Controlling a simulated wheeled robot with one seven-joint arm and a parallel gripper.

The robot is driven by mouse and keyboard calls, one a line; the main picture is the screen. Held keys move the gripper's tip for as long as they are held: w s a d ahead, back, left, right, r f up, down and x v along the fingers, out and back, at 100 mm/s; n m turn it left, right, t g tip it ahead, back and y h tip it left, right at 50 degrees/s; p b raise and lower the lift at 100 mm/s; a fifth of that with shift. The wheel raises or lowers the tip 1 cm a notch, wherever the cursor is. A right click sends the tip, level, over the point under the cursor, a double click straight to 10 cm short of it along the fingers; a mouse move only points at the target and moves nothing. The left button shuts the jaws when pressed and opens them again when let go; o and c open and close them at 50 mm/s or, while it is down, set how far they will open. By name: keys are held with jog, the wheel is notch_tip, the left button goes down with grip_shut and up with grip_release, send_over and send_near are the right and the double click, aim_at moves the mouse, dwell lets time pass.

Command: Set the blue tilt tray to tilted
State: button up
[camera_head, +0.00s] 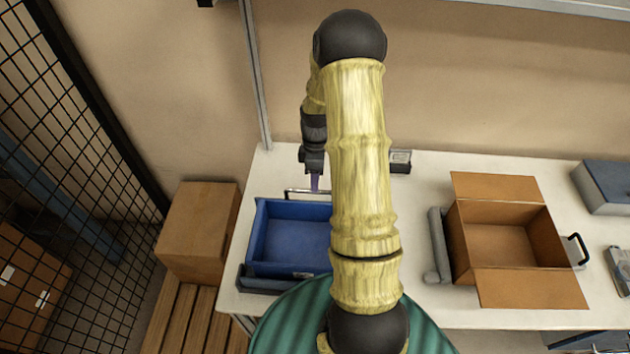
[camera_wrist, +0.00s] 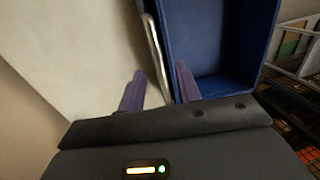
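The blue tilt tray (camera_head: 290,238) sits on a dark base (camera_head: 262,284) at the left end of the table and looks about level. My arm hides its right side. A pale metal bar handle (camera_head: 300,191) runs along its far edge. My gripper (camera_head: 315,183) points down at this bar. In the wrist view, the two purple fingers of my gripper (camera_wrist: 159,72) are apart, with the bar (camera_wrist: 156,55) running between them, and no grip on it shows. The blue tray (camera_wrist: 212,40) lies to the right of the bar there.
An open cardboard box (camera_head: 505,245) stands on the table to the right, beside a grey roller (camera_head: 438,245). A small dark device (camera_head: 400,161) sits behind my arm. A closed carton (camera_head: 198,232) and a mesh fence (camera_head: 75,130) are at the left.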

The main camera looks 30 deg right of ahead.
jog(key=shift+s+a+f, duration=0.1)
jog(key=shift+f, duration=0.55)
jog(key=shift+s+a+f, duration=0.1)
jog(key=shift+f, duration=0.55)
grip_shut()
jog(key=shift+w+r, duration=0.1)
jog(key=shift+r, duration=0.05)
